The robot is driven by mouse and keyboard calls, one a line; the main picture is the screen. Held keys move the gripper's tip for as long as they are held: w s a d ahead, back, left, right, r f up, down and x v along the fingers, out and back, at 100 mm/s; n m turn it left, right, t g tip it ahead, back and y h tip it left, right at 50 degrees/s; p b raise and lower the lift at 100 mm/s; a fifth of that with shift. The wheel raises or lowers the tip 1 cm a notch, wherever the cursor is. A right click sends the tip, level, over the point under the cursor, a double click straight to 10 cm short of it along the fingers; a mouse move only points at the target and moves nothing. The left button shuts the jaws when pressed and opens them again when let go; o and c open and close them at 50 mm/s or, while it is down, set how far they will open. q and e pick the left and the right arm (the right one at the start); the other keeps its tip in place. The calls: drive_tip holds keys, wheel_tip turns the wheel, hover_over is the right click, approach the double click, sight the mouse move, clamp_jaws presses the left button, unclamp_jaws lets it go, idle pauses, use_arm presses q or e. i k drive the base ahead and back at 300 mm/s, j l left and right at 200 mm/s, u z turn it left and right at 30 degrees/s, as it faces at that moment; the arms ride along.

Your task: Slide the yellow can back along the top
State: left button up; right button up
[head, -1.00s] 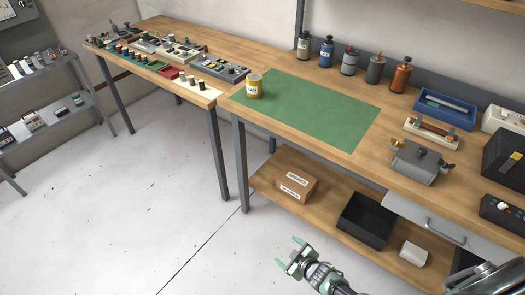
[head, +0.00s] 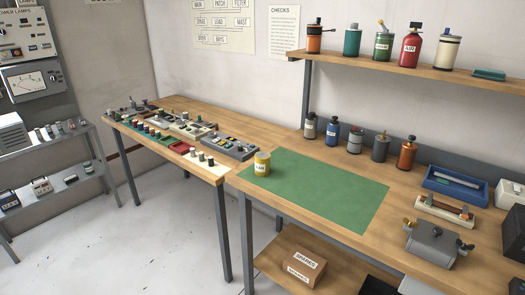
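The yellow can (head: 262,165) stands upright on the left part of the green mat (head: 325,190), near the mat's left edge. It has a white label with dark lettering. The mat lies on the wooden workbench top (head: 400,212). Neither of my grippers shows in the head view now.
Several bottles, such as the orange one (head: 407,153), stand along the bench's back. A grey box (head: 432,243), a blue tray (head: 455,186) and a cream holder (head: 444,211) sit to the right. Control panels (head: 229,145) lie on the left table. A shelf (head: 400,72) hangs above.

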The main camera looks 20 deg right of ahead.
sight(261, 159)
drive_tip(key=i+j+z, duration=0.1)
drive_tip(key=z, duration=1.3)
drive_tip(key=i+j+z, duration=0.1)
drive_tip(key=j+z, duration=0.35)
drive_tip(key=j, duration=0.2)
drive_tip(key=j+z, duration=0.5)
drive_tip(key=k+j+z, duration=0.15)
drive_tip(key=j+z, duration=0.3)
drive_tip(key=j, duration=0.25)
drive_tip(key=k+j, duration=0.1)
drive_tip(key=j, duration=0.3)
drive_tip(key=k+j, duration=0.15)
drive_tip(key=j, duration=0.25)
drive_tip(key=k+j, duration=0.1)
drive_tip(key=j, duration=0.3)
drive_tip(key=k+j+z, duration=0.1)
drive_tip(key=j, duration=0.3)
